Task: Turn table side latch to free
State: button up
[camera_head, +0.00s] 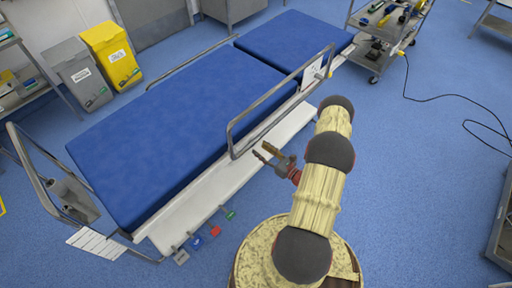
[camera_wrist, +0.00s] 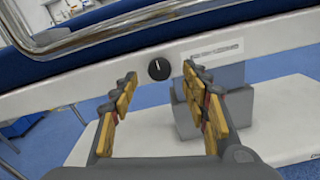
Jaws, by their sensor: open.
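The operating table (camera_head: 190,115) has a blue mattress and a white side frame. In the wrist view a round black latch knob (camera_wrist: 158,68) with a white mark, pointing roughly upright, sits on the white side rail (camera_wrist: 75,97). My gripper (camera_wrist: 157,82) is open and empty, and in the picture the knob lies between its two fingertips. I cannot tell whether either finger touches it. In the head view my gripper (camera_head: 264,153) is beside the table's near long side, below the metal guard rail. The knob cannot be made out there.
A metal guard rail (camera_head: 232,140) runs above the side frame, and shows close above in the wrist view (camera_wrist: 110,25). A white label (camera_wrist: 212,47) is right of the knob. Coloured pedals (camera_head: 213,231) stick out near the floor. A tool trolley (camera_head: 378,60) stands behind. Blue floor at right is mostly clear.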

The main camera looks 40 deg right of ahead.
jog(key=shift+w+a+b, duration=0.2)
jog(key=shift+w+b, duration=0.1)
jog(key=shift+w, duration=1.5)
jog(key=shift+c, duration=0.4)
jog(key=c, duration=1.1)
jog(key=shift+n, duration=0.3)
jog(key=shift+a+f+n+b, duration=0.1)
jog(key=shift+n+b, duration=1.9)
jog(key=shift+n, duration=6.6)
